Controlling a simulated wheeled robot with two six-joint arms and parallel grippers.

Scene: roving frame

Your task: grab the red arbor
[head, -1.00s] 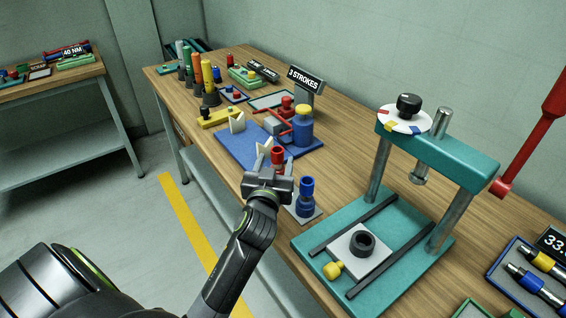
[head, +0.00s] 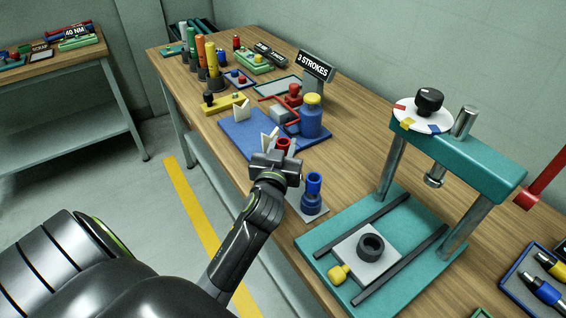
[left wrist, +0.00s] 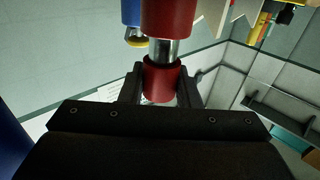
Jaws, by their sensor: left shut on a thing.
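The red arbor (head: 283,145) is in my left gripper (head: 281,150). In the head view only its top shows above the gripper, and its lower part is hidden. In the left wrist view the red arbor (left wrist: 168,15) has two red sections joined by a bare metal neck. There my left gripper (left wrist: 161,88) is shut with its jaws on either side of the nearer red section. I cannot tell whether the arbor still touches what is below it. My right gripper is not in view.
A blue arbor (head: 313,184) stands on a grey plate (head: 297,203) just right of my gripper. A teal press (head: 325,232) stands further right. A blue base (head: 240,128) with a pump-like fixture (head: 312,118) lies behind. The bench's front edge is close.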

